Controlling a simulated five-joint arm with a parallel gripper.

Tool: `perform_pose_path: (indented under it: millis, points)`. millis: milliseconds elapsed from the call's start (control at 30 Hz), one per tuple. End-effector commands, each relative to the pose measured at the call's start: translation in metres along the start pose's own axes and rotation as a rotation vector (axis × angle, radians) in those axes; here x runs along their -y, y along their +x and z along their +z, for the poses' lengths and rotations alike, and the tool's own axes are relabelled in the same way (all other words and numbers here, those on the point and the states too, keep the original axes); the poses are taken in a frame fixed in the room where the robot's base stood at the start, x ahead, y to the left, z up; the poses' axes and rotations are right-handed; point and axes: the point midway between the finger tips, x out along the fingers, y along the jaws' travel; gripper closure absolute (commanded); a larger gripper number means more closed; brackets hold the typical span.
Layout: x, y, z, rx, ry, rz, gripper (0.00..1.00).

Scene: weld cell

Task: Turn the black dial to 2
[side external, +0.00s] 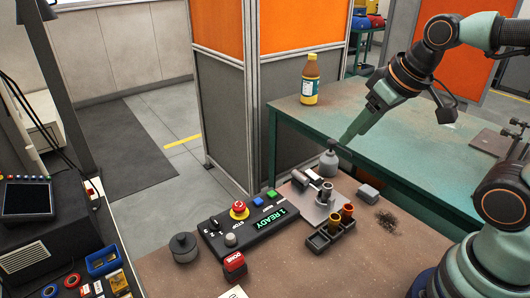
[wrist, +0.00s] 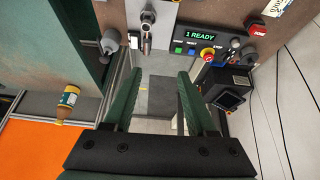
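A black control panel (side external: 262,239) lies on the brown bench, with its green display (side external: 282,221) reading "1 READY". A small dark round shape at the panel's left end, with pale marks around it, looks like the black dial (side external: 214,223); its pointer is too small to read. The panel also shows at the top of the wrist view (wrist: 215,37), where the dial (wrist: 248,50) is small and dark. My gripper (side external: 346,139) is up in the air right of the panel, over the bench gap. In the wrist view my gripper (wrist: 158,75) is open and empty.
The panel bears a red stop button (side external: 239,208), a grey knob (side external: 231,240), and blue and green buttons. A metal fixture (side external: 318,198), a cup tray (side external: 330,232) and a grey bottle (side external: 328,160) stand to its right. A dark grey cylinder (side external: 183,247) and red block (side external: 234,264) sit nearby.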

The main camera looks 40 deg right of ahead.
Motion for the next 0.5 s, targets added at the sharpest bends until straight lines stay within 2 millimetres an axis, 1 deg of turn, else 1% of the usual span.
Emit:
perform_pose_path:
  millis: [167,267,367,500]
  points:
    - [0.018,0.003,-0.029,0.061,-0.178,-0.031,0.3]
    - [0.035,0.009,-0.051,0.104,-0.323,-0.059,0.3]
    - [0.053,0.018,-0.072,0.143,-0.467,-0.088,0.3]
    - [0.083,0.037,-0.096,0.196,-0.669,-0.134,0.3]
